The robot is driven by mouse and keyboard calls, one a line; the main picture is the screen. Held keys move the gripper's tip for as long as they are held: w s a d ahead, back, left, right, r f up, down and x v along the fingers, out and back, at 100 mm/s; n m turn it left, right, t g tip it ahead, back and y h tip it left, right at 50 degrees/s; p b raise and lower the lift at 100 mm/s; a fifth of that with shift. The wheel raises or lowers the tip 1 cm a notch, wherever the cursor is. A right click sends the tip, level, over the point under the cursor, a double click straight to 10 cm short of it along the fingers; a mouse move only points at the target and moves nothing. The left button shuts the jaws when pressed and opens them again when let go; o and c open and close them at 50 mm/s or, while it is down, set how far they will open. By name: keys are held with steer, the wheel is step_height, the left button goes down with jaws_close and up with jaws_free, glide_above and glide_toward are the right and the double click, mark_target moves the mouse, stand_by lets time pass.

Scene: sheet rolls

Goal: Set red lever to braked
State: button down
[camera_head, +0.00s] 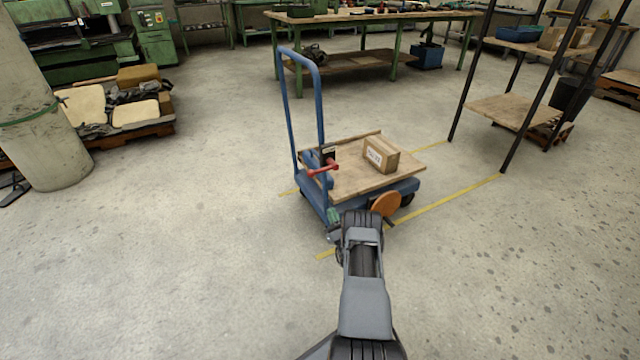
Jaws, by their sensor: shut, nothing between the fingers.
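A blue push cart (402,188) with a wooden deck stands on the floor in the middle of the view. The red lever (322,169) is mounted low at the cart's handle end, by a dark bracket. It lies roughly level, slanting slightly up to the right; which setting this is I cannot tell. My gripper (334,228) is at the far end of my arm, in front of the cart and below the lever in the picture, apart from it. It is small and partly hidden by my wrist; it is shut and empty.
A cardboard box (381,155) sits on the cart deck. The cart's blue handle (284,90) rises at its left. An orange disc (385,204) shows at its near side. A shelf rack (505,110) stands right, a concrete pillar (38,120) left.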

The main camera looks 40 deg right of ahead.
steer(key=shift+w, duration=0.1)
steer(key=s+r+b+x, duration=0.1)
steer(key=r+b+x, duration=0.1)
steer(key=x, duration=1)
steer(key=shift+r+b, duration=0.4)
steer(key=shift+b, duration=0.35)
steer(key=shift+a, duration=0.1)
